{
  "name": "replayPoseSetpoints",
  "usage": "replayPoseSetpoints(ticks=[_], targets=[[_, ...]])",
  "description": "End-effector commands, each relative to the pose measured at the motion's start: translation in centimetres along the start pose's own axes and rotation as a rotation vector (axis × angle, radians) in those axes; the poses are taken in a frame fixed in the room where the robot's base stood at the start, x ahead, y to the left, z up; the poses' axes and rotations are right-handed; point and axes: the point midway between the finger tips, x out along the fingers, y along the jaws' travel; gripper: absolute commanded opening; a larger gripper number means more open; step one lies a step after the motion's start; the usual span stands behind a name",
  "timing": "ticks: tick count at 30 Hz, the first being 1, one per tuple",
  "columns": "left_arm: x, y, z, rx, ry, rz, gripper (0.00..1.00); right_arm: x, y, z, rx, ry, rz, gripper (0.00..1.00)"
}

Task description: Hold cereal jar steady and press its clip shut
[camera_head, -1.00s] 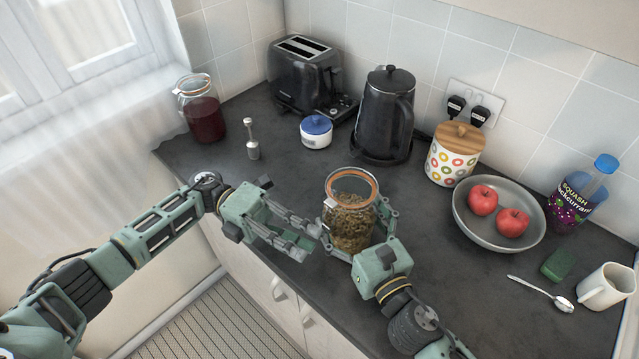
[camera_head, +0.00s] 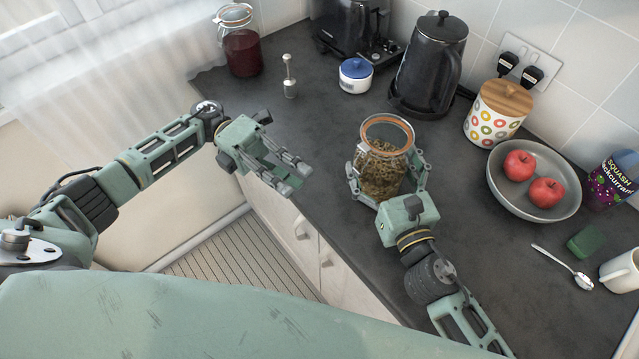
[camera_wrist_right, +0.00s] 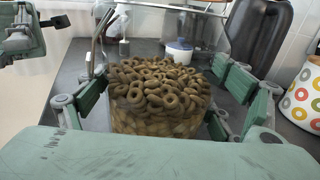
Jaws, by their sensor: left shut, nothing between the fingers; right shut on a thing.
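The cereal jar (camera_head: 381,178) is a glass jar of brown rings with an orange seal around its top, upright on the dark counter. My right gripper (camera_head: 385,165) is shut on the jar, one finger on each side. The right wrist view shows the cereal (camera_wrist_right: 160,92) close up between the fingers. The wire clip (camera_wrist_right: 98,42) stands at the jar's left side in that view; I cannot tell whether it is latched. My left gripper (camera_head: 292,176) is shut and empty, left of the jar and apart from it, near the counter's front edge.
A metal tool (camera_head: 290,78), a blue-lidded pot (camera_head: 355,75) and a black kettle (camera_head: 431,65) stand behind the jar. A grey bowl of apples (camera_head: 535,195) and a ring-patterned canister (camera_head: 495,112) are to the right.

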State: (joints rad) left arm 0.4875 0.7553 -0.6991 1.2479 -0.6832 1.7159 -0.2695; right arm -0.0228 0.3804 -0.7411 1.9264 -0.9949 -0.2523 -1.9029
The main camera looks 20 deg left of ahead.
Motion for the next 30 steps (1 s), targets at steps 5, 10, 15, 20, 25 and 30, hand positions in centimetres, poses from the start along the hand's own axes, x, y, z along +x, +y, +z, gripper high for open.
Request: replayPoseSetpoints(ticks=[5,10,15,20,25,30], targets=[[-3.0,0.0,0.1,0.0,-0.002,0.0,0.0,0.0,-0.1,0.1,0.001,-0.002,-0.001,0.23],[-4.3,0.0,0.1,0.0,0.0,0.0,0.0,0.0,-0.1,0.1,0.0,-0.001,-0.001,0.23],[-4.5,0.0,0.0,0.0,0.001,-0.001,0.0,0.0,-0.1,0.1,0.001,-0.001,-0.001,0.23],[-4.5,0.0,0.0,0.0,0.001,-0.001,0.0,0.0,-0.1,0.1,0.001,-0.001,-0.001,0.87],[-4.5,0.0,0.0,0.0,0.001,-0.001,0.0,0.0,-0.1,0.1,0.0,-0.001,-0.001,1.0],[-4.5,0.0,0.0,0.0,0.001,-0.001,0.0,0.0,-0.1,0.0,0.0,0.0,-0.001,1.0]])
